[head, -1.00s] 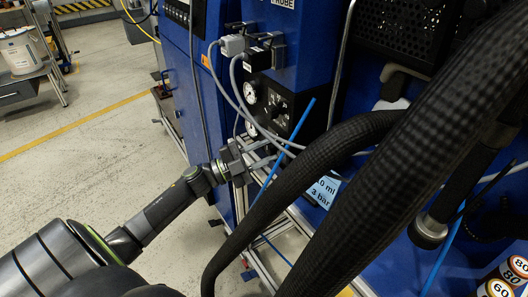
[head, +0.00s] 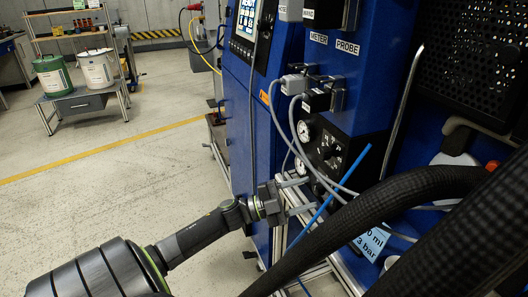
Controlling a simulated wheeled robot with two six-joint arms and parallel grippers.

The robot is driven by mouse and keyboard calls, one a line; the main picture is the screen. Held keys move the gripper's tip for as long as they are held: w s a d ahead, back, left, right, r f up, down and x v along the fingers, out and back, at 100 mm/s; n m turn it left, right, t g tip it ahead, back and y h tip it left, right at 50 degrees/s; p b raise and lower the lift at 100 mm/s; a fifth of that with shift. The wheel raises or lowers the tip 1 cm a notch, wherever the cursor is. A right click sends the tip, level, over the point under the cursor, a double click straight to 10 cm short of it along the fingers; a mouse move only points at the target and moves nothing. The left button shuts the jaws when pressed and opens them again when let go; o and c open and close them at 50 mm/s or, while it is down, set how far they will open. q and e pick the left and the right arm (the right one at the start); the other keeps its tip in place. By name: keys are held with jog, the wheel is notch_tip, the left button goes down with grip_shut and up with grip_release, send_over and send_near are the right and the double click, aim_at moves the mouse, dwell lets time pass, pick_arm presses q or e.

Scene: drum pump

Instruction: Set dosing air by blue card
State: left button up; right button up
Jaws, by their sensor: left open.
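The blue card (head: 373,243) is light blue with dark print; "ml" and "3 bar" can be read, and a black hose covers part of it. The black air panel (head: 338,150) on the blue machine carries a knob and two round gauges, the upper gauge (head: 303,132) and a lower one beneath it. My left gripper (head: 304,196) is open, its fingers pointing right, below the gauges and near the panel's lower edge. Whether it touches anything cannot be told. Grey cables and a thin blue tube pass close by its fingers. My right gripper is not in view.
Thick black hoses (head: 400,205) cross the lower right in front of the machine. Grey connectors (head: 313,92) with cables sit above the panel. A bench with a green drum (head: 52,76) and a white drum (head: 97,70) stands far left. The floor at left is clear.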

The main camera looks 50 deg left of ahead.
pick_arm(q)
jog(key=v, duration=1.5)
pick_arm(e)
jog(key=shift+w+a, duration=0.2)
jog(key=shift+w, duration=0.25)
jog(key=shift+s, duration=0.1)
